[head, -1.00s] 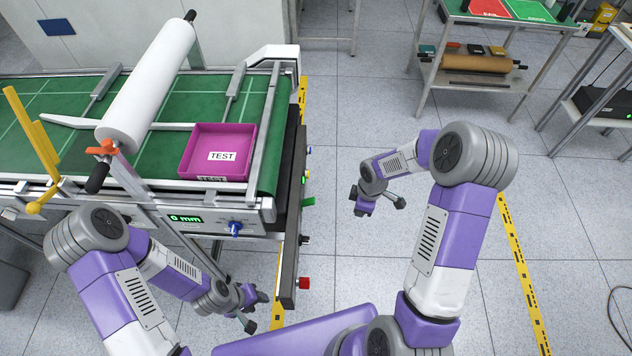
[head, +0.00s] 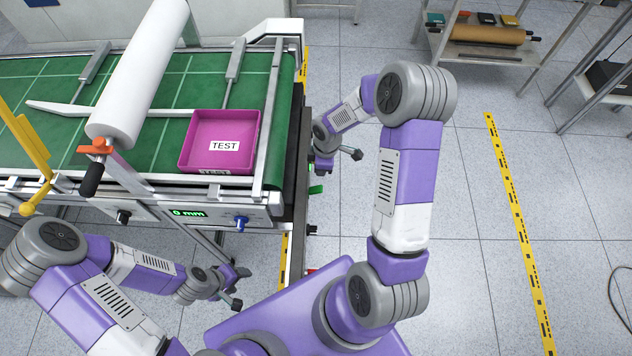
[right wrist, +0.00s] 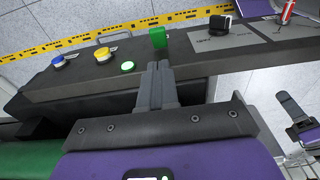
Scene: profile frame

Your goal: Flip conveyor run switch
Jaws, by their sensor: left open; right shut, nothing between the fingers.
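The black control panel (right wrist: 100,75) runs along the conveyor's end. It carries a lit green button (right wrist: 127,67), an upright green paddle (right wrist: 158,37) and a black switch (right wrist: 220,25) on a grey labelled plate; the lettering is too small to read. My right gripper (right wrist: 158,85) is shut and empty, its fingertips over the panel's edge just below the green paddle, between the lit button and the black switch. Contact cannot be told. In the head view it is beside the panel, above the green paddle (head: 316,189). My left gripper (head: 241,286) is open and empty below the conveyor's front corner.
A magenta TEST bin (head: 248,128) sits on the green belt (head: 150,155) beside a white roller (head: 138,80).

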